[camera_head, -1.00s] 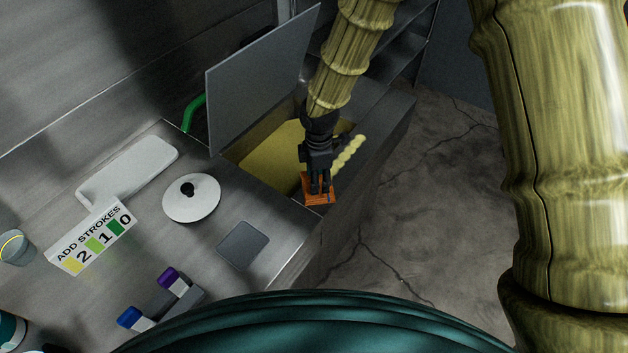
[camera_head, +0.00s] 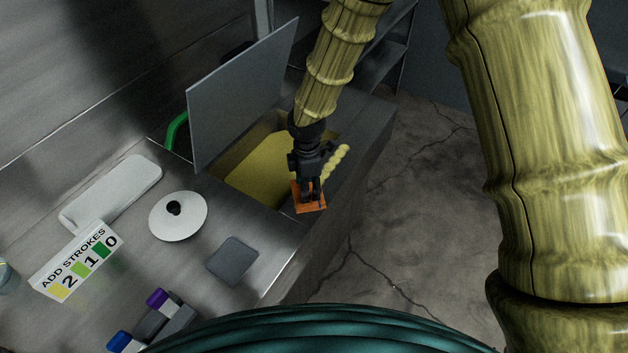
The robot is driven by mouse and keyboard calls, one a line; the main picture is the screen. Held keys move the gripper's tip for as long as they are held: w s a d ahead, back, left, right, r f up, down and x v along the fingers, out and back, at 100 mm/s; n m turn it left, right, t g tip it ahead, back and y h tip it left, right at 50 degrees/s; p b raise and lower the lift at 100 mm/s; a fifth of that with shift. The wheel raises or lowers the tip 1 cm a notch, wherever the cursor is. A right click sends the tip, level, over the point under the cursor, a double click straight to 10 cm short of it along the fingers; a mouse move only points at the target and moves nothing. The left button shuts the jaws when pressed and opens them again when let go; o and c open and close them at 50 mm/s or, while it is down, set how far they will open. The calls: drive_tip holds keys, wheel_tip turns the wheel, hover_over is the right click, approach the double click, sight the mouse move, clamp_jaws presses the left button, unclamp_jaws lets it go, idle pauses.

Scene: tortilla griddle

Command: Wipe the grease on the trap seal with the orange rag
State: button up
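The orange rag (camera_head: 309,203) is under the fingers of my gripper (camera_head: 312,192), at the near right corner of an open counter compartment. My gripper points down and its fingers appear closed on the rag. A pale yellow, beaded strip of grease (camera_head: 337,161) lies along the compartment's right rim, just beyond and right of my gripper. My gripper hides part of this rim, so the seal (camera_head: 288,207) shows only in part. The compartment has a yellowish inside (camera_head: 258,165).
A raised grey lid (camera_head: 240,100) stands on the compartment's left side. On the counter are a white round lid (camera_head: 180,217) with a black knob, a grey square pad (camera_head: 232,261), a white board (camera_head: 112,192), an "ADD STROKES" sign (camera_head: 75,263) and two markers (camera_head: 150,318).

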sight(298, 204)
drive_tip(key=shift+r+p, duration=0.35)
drive_tip(key=shift+p, duration=0.1)
idle(0.5)
drive_tip(key=c, duration=0.8)
drive_tip(key=shift+s+a, duration=0.8)
drive_tip(key=shift+s, duration=0.2)
drive_tip(key=shift+s+a, duration=0.75)
drive_tip(key=shift+s, duration=0.2)
